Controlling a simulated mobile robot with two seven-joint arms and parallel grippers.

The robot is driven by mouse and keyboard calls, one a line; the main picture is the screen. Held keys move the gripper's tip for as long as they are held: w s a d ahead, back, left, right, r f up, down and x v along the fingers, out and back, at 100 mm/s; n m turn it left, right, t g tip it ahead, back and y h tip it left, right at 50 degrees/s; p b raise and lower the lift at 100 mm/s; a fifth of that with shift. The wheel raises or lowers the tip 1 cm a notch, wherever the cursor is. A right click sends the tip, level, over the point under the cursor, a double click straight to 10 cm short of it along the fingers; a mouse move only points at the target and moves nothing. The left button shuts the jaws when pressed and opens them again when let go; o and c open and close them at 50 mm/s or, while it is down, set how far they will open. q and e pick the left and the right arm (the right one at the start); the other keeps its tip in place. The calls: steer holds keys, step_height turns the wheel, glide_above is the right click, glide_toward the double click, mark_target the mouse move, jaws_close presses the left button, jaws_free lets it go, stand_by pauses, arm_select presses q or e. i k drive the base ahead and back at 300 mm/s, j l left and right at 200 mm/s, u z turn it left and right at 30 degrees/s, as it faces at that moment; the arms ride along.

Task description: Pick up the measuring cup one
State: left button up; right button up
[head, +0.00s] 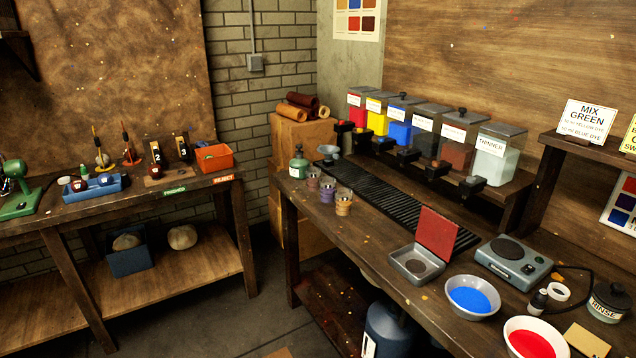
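Three small cups stand in a row near the far left end of the right-hand workbench (383,236). The nearest cup (344,203) has a tan-orange lower part, the middle cup (328,190) looks purple, and the farthest cup (313,178) looks reddish purple. Their tops look clear. I cannot tell which one is measuring cup one, as no marking on them is readable. All three stand upright on the bench. Neither of my grippers is in view.
A green bottle (299,163) stands behind the cups, and a black slatted grate (395,205) runs beside them. Lidded dispensers (492,160) line the back. An open box (418,264), a blue-filled bowl (472,298) and a hot plate (514,262) lie nearer.

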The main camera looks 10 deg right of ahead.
mark_target(313, 174)
steer(key=i+j+z, duration=0.15)
steer(key=z, duration=0.3)
steer(key=i+j+z, duration=0.15)
steer(key=z, duration=0.35)
steer(key=i+j+z, duration=0.15)
steer(key=j, duration=0.15)
steer(key=j+z, duration=0.15)
steer(key=i+j+z, duration=0.15)
steer(key=j, duration=0.3)
steer(key=i+j+z, duration=0.1)
steer(key=j, duration=0.35)
steer(key=j+z, duration=0.1)
steer(key=j, duration=0.35)
steer(key=i+j, duration=0.1)
steer(key=j, duration=0.35)
steer(key=i+j, duration=0.1)
steer(key=j, duration=0.4)
steer(key=i+j, duration=0.1)
steer(key=j, duration=0.35)
steer(key=i+j+z, duration=0.1)
steer(key=j, duration=0.4)
